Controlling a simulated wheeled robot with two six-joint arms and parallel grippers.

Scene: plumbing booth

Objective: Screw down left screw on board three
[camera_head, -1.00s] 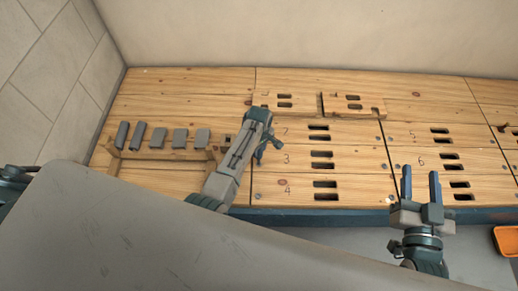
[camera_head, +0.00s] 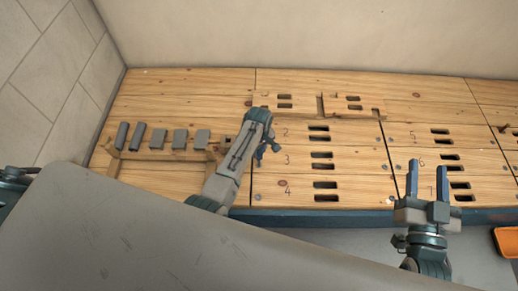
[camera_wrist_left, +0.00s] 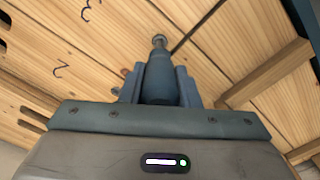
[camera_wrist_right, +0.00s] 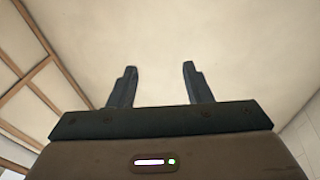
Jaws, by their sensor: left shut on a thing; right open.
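Board three (camera_head: 348,158), marked 3, lies in the middle column of the wooden deck in the head view. My left gripper (camera_head: 270,143) is over the left ends of boards 2 and 3. In the left wrist view it is shut on a dark cylindrical tool (camera_wrist_left: 158,78). A small silver round piece shows at the tool's tip; whether it is a screw or part of the tool, I cannot tell. My right gripper (camera_head: 428,178) is open and empty, in front of board 6. It also shows open in the right wrist view (camera_wrist_right: 158,85).
Several grey blocks (camera_head: 180,137) stand by a wooden frame (camera_head: 190,154) at the left. Two short slotted wooden pieces, one of them here (camera_head: 352,106), lie at the back. An orange bin (camera_head: 508,241) is at the lower right. Other boards carry dark slots and small screws.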

